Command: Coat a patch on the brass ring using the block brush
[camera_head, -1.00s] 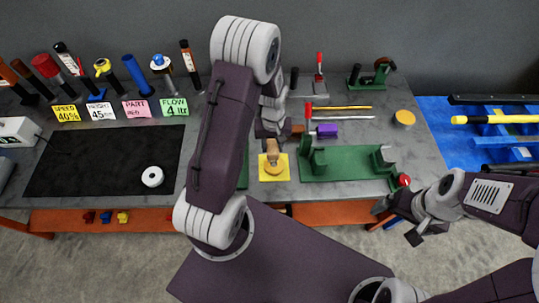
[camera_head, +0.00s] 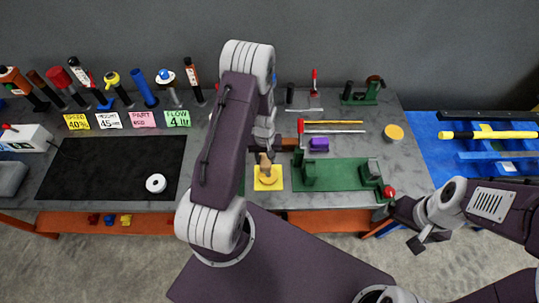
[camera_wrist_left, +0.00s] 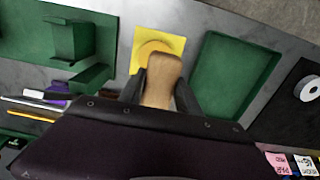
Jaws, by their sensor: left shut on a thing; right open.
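My left gripper (camera_head: 265,156) is shut on a wooden-handled brush (camera_wrist_left: 163,80), its tan handle between the two dark fingers in the left wrist view. The brush (camera_head: 265,171) is over a yellow square (camera_head: 277,184) with a round shape on it; the square also shows in the left wrist view (camera_wrist_left: 174,43). I cannot tell whether the bristles touch it. My left arm partly hides this area. A brass-coloured round piece (camera_head: 394,132) lies at the back right; I cannot tell if it is the ring. My right gripper (camera_head: 401,226) is open and empty at the table's front edge.
A green fixture (camera_head: 335,185) with uprights and a red knob (camera_head: 389,191) stands right of the square. A green tray (camera_wrist_left: 232,75) lies on its other side. A white ring (camera_head: 156,184) lies on a black mat (camera_head: 90,170). Tools and a purple block (camera_head: 319,144) lie behind.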

